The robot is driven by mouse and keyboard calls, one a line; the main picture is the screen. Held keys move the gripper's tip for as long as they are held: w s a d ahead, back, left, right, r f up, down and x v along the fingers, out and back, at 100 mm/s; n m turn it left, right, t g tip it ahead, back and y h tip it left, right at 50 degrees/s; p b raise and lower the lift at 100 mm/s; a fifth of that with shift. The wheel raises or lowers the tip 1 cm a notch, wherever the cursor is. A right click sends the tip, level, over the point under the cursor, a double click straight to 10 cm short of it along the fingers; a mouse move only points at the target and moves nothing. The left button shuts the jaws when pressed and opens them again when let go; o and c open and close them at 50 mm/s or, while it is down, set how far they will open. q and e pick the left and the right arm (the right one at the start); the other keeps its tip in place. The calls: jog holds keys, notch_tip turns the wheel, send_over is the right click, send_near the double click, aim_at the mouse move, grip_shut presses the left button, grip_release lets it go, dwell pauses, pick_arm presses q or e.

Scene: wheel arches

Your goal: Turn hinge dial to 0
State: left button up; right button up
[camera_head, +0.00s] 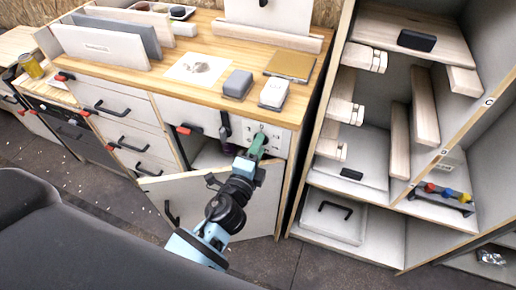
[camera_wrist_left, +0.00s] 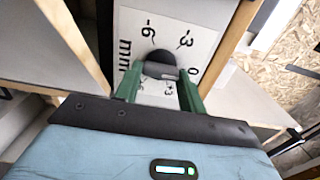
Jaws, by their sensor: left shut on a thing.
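The hinge dial is a dark rounded knob (camera_wrist_left: 160,63) on a white scale plate (camera_wrist_left: 140,25), which also shows at the cabinet's upper right front in the head view (camera_head: 275,136). The plate reads "mm", -6, -3, 0 and, partly covered, +3. The 0 lies at the right edge in the wrist view. My left gripper (camera_head: 258,142) has its green fingers on either side of the knob, shut on it, as the wrist view (camera_wrist_left: 160,74) shows. I cannot tell which number the dial points to. My right gripper is not in view.
A cabinet door (camera_head: 255,200) hangs open below the plate, close to my left arm. The wooden worktop (camera_head: 180,50) above holds boxes and panels. An open shelf unit (camera_head: 375,215) stands at the right. Drawers with black handles (camera_head: 115,110) are at the left.

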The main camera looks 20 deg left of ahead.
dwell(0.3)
pick_arm(q)
jog(key=o, duration=1)
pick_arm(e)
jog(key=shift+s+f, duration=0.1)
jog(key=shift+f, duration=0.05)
pick_arm(q)
jog(key=shift+s+a+b, duration=0.1)
jog(key=shift+s+b, duration=0.45)
jog(key=shift+s, duration=3.4)
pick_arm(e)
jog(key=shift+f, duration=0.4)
